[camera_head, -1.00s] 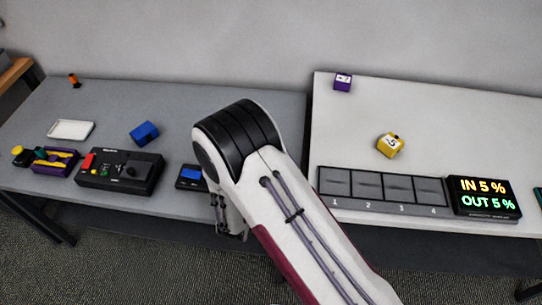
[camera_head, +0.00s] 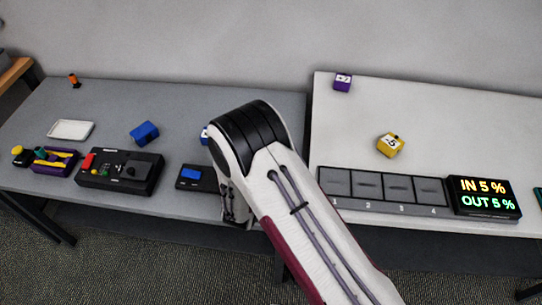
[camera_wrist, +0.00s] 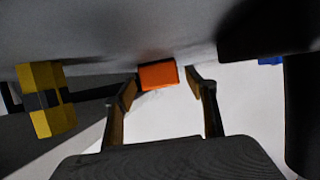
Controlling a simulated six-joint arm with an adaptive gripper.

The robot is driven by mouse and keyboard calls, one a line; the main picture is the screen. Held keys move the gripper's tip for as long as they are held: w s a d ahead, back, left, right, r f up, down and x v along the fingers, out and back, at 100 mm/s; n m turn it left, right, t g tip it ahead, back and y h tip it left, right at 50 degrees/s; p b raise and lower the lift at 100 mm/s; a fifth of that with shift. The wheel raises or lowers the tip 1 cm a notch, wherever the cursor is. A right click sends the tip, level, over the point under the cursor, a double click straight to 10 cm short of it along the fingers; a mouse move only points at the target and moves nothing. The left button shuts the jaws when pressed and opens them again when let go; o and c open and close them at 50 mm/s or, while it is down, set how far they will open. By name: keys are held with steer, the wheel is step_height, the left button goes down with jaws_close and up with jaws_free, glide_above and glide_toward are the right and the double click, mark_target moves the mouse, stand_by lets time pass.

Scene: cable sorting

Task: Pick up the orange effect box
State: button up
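The orange effect box (camera_wrist: 158,75) shows in the wrist view, ahead of my gripper (camera_wrist: 163,80) and between the lines of its two fingertips. The gripper is open, with a finger on each side of the box. A gap shows at the right finger; whether the left finger touches the box I cannot tell. In the head view my arm hides both the gripper and the orange box.
A yellow block with a dark band (camera_wrist: 45,98) is left in the wrist view. In the head view, a yellow box (camera_head: 390,145), a purple box (camera_head: 343,82), a slotted tray (camera_head: 385,205) and a display (camera_head: 484,198) stand on the white table. A blue box (camera_head: 144,132) is left.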

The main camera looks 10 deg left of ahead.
steer(key=c, duration=0.9)
steer(key=shift+r, duration=0.15)
steer(key=shift+r, duration=0.65)
steer(key=s+a, duration=0.1)
steer(key=s, duration=0.9)
steer(key=s+a, duration=0.2)
steer(key=s, duration=0.9)
steer(key=s+a, duration=0.1)
steer(key=s, duration=0.9)
steer(key=shift+s+a, duration=0.3)
